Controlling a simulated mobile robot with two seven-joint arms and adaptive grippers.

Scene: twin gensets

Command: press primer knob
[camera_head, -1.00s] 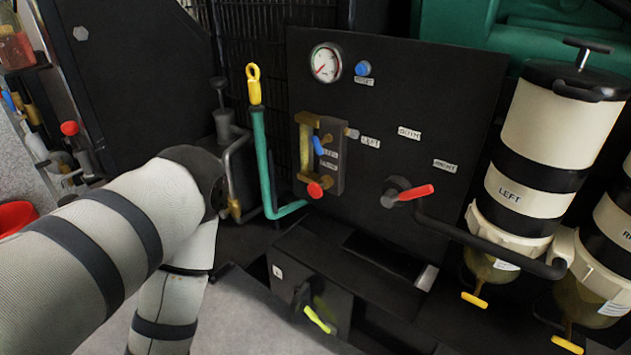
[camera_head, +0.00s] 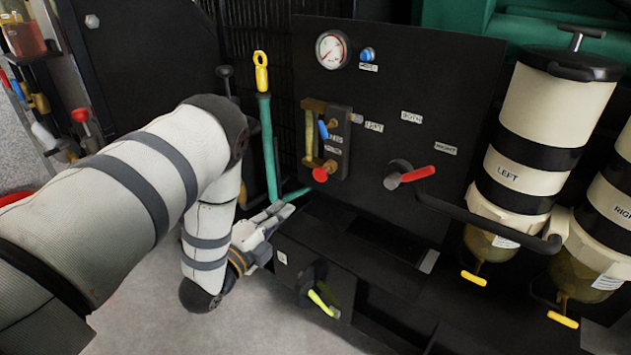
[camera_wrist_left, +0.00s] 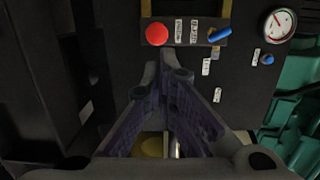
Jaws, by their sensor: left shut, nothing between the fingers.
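A blue round knob (camera_head: 368,54) sits beside the gauge on the black panel (camera_head: 450,90), with a small label under it that I cannot read surely. It also shows at the right of the left wrist view (camera_wrist_left: 267,59). A black-topped plunger (camera_head: 225,72) stands left of the panel; I cannot tell which is the primer knob. My left gripper (camera_head: 284,212) is shut and empty, low in front of the panel, below the red round knob (camera_head: 320,174) and well below the blue knob. In the left wrist view its fingertips (camera_wrist_left: 166,62) point towards the panel. My right gripper is not in view.
A gauge (camera_head: 332,49), a small blue lever (camera_head: 323,130) and a red-handled selector (camera_head: 416,174) are on the panel. A teal dipstick tube with a yellow ring (camera_head: 261,72) rises close to my left arm. Filter canisters (camera_head: 548,120) stand at right.

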